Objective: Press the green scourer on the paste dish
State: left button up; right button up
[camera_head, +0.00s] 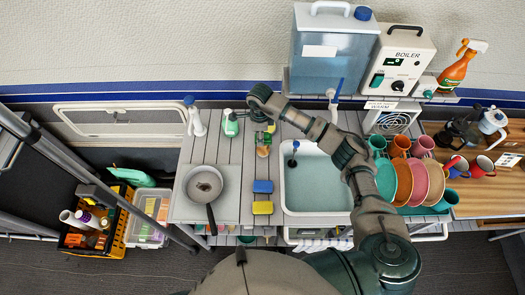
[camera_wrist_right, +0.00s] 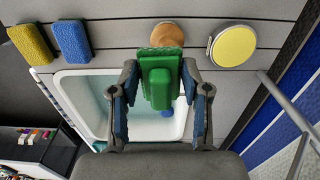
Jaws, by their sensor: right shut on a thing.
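The green scourer (camera_wrist_right: 158,82) is gripped between the two fingers of my right gripper (camera_wrist_right: 160,105) in the right wrist view. In the head view my right gripper (camera_head: 262,125) is over the counter left of the sink, and the wrist covers part of it. The paste dish (camera_wrist_right: 232,46), round with a yellow face and a metal rim, lies on the counter at the upper right of the wrist view. It is apart from the scourer. I cannot make out the dish in the head view. My left gripper is not in view.
A round wooden piece (camera_wrist_right: 167,34) lies just beyond the scourer. A blue sponge (camera_head: 263,187) and a yellow sponge (camera_head: 262,208) lie nearer the front. The sink (camera_head: 315,185) is to the right. A green bottle (camera_head: 231,124) and a pan (camera_head: 203,185) stand left.

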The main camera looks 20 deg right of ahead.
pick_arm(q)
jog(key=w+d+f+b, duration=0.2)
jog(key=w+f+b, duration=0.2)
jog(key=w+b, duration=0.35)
pick_arm(e)
jog(key=w+d, duration=0.1)
jog(key=w, duration=0.3)
jog(key=w+d+f, duration=0.1)
jog(key=w+d, duration=0.1)
jog(key=w, duration=0.2)
jog(key=w+d+f+b, duration=0.1)
jog(key=w, duration=0.3)
jog(key=shift+w+d+f, duration=0.2)
jog(key=shift+d+f, duration=0.05)
jog(key=shift+d, duration=0.15)
notch_tip(320, 180, down, 5)
jog(key=shift+d+r+b, duration=0.15)
jog(key=shift+r+b, duration=0.05)
jog(key=shift+b, duration=0.8)
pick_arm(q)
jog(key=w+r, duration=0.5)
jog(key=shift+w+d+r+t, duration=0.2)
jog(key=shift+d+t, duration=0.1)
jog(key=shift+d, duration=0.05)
pick_arm(e)
jog(key=shift+f, duration=0.5)
